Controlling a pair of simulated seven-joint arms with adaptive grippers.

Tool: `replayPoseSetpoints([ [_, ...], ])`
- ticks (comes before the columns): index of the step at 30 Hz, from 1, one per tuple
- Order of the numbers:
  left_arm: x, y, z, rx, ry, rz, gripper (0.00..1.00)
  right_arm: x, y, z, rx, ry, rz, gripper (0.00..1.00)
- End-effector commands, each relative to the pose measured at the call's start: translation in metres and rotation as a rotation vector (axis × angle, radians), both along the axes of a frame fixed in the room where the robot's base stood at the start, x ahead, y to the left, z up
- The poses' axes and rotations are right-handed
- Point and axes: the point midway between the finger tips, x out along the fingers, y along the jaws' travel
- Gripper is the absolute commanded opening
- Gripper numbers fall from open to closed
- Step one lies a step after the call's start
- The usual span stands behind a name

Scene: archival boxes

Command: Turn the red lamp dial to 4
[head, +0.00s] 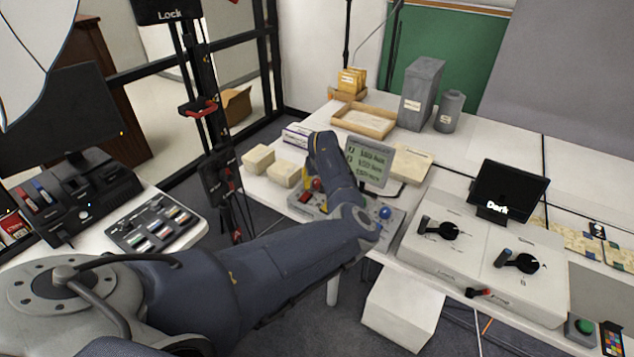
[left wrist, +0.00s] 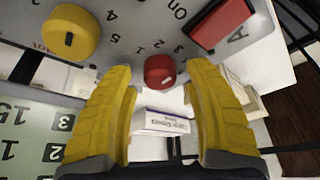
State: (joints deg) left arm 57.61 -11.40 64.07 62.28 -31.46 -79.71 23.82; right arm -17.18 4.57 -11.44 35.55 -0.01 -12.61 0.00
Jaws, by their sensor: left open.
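The red dial (left wrist: 160,72) sits on a grey panel (left wrist: 130,20) with printed numerals, upside down in the left wrist view. A small pale mark shows on its lower edge; I cannot tell which numeral it indicates. My left gripper (left wrist: 161,90) is open, with one yellow finger on each side of the dial. I cannot tell whether the fingers touch it. In the head view, the left gripper (head: 310,178) is over the panel, and its wrist hides part of it. A yellow dial (left wrist: 70,32) and a red switch (left wrist: 222,22) flank the red dial. My right gripper is not in view.
A tilted screen (head: 369,162) stands just behind the panel, close to my wrist. A blue knob (head: 385,212) is at the panel's right. Cream boxes (head: 285,173) lie left, and a console with black levers (head: 480,245) stands right. A wooden tray (head: 364,121) is farther back.

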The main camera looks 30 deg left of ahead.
Motion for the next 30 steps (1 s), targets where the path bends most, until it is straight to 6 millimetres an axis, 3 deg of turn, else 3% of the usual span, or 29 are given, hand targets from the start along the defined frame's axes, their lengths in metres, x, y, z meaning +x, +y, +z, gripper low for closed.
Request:
replayPoseSetpoints([
  [12, 0.0007, 0.0011, -0.0034, 0.000, 0.000, 0.000, 0.55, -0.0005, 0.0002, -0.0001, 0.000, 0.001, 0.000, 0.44],
  [26, 0.0008, 0.0011, -0.0031, 0.000, 0.000, 0.000, 0.01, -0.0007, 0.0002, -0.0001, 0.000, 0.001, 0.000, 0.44],
  [30, 0.0009, 0.0010, -0.0030, 0.000, 0.000, 0.000, 0.00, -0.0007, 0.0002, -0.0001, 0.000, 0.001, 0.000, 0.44],
])
